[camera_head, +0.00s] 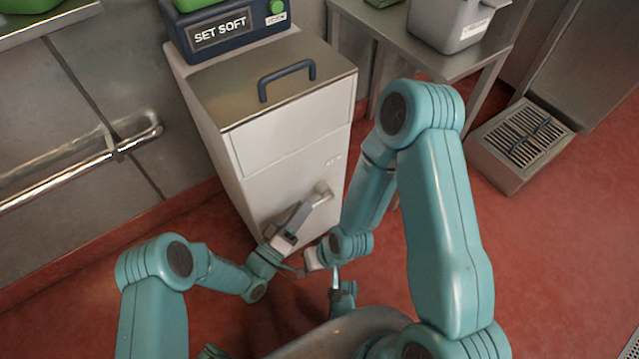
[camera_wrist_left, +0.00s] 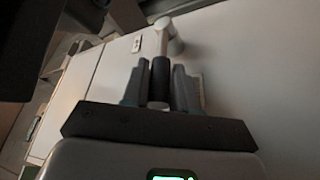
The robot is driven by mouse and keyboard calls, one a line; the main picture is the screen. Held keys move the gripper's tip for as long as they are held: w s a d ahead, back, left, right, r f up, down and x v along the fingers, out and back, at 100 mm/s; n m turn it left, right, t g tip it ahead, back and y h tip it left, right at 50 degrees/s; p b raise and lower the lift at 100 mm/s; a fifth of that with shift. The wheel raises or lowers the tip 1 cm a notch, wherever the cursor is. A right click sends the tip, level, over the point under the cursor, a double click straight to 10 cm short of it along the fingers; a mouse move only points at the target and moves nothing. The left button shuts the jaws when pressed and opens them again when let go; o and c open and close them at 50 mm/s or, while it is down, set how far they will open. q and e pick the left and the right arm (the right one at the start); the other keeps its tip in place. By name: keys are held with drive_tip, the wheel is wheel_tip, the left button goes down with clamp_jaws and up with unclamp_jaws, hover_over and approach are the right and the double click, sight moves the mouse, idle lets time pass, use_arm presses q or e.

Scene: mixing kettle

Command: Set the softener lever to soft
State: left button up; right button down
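The softener lever (camera_head: 321,192) is on the lower front of a pale cabinet, with a light pivot and a dark grip. The left wrist view shows the lever's dark grip (camera_wrist_left: 160,75) between the two fingers of my left gripper (camera_wrist_left: 160,88). The fingers lie close along both sides of the grip and appear shut on it. In the head view my left gripper (camera_head: 297,216) reaches up to the lever, which slants down to the left. My right gripper (camera_head: 303,266) is below the lever, near my left wrist; its fingers are too small to read.
The pale cabinet (camera_head: 250,160) has a metal lid with a blue handle (camera_head: 287,78). A display (camera_head: 221,32) above it reads "SET SOFT". A metal table (camera_head: 400,40) stands at the right, a grated box (camera_head: 520,145) on the red floor, and a rail (camera_head: 70,180) at the left.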

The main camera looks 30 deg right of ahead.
use_arm(q)
drive_tip(key=o, duration=0.4)
drive_tip(key=shift+v, duration=3.5)
